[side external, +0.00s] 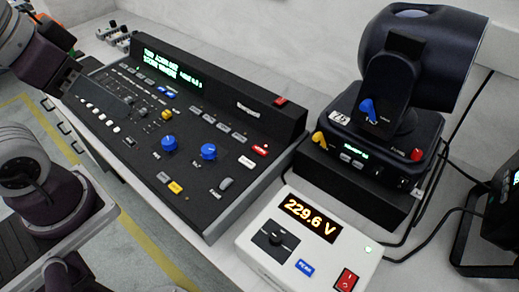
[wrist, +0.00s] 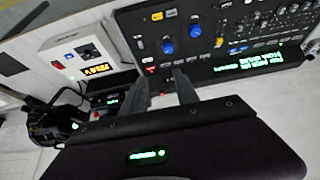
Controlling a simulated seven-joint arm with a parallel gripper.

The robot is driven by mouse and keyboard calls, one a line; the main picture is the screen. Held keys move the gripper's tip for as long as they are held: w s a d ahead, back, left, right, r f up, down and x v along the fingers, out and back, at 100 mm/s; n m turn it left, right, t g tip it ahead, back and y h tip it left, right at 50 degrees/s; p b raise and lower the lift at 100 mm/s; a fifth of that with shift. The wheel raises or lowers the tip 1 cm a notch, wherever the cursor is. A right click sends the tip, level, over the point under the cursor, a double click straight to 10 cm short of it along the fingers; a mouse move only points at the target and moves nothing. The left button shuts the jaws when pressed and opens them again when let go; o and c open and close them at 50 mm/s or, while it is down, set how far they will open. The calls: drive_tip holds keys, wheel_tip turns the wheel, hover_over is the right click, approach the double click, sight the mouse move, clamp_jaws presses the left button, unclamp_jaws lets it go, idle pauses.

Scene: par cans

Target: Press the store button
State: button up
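The store button is not certain, because the button labels are too small to read. The black lighting console (side external: 125,160) has a red button (side external: 260,149), a white button (side external: 247,162) and a yellow button (side external: 175,187) among several others. In the wrist view the console (wrist: 215,50) appears turned round, with its yellow button (wrist: 170,15) near the top and red button (wrist: 151,69) near the left fingertip. My gripper (wrist: 160,76) has two dark fingers apart, with nothing between them. Contact with the console cannot be told. The fingertips are not clear in the side view.
A white voltage box (side external: 262,238) reading 229.6 V has a knob, a blue button and a red switch. A black moving-head light (side external: 410,60) stands behind it. Cables (side external: 440,208) run at the right. Blue knobs (side external: 169,143) rise from the console.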

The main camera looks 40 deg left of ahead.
clamp_jaws()
idle(1.7)
